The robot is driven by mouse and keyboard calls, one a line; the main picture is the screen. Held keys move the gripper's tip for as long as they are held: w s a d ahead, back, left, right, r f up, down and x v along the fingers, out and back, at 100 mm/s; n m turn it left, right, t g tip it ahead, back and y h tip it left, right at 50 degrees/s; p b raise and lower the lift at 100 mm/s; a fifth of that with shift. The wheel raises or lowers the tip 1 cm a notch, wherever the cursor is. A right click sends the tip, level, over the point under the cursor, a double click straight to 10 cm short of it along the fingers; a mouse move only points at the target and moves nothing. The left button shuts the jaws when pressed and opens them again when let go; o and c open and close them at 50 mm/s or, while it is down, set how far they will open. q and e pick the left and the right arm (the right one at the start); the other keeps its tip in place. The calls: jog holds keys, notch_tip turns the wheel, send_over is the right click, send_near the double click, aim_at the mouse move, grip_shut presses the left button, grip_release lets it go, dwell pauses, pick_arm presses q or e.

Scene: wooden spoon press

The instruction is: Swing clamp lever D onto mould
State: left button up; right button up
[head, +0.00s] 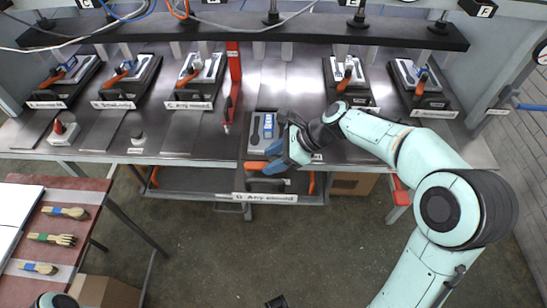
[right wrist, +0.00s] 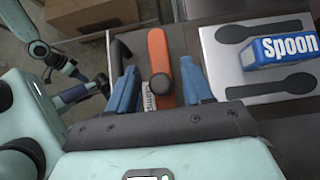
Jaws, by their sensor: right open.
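The mould at station D is a pale plate (right wrist: 222,62) with dark spoon shapes and a blue block marked "Spoon" (right wrist: 281,50); in the head view the mould (head: 262,130) sits at the table's front edge. The orange clamp lever (right wrist: 157,52) with a black knob lies off the plate, to its left in the right wrist view; its orange part (head: 255,166) shows in front of the mould in the head view. My right gripper (right wrist: 160,90) is open, with its blue fingers on either side of the lever. Contact cannot be told. My left gripper is not clearly in view.
Other clamp stations with orange levers stand along the back of the table, such as one at centre left (head: 200,70). A red post (head: 233,85) stands left of the mould. A side table (head: 95,190) holds several wooden pieces. The floor in front is mostly clear.

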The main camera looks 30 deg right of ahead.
grip_shut()
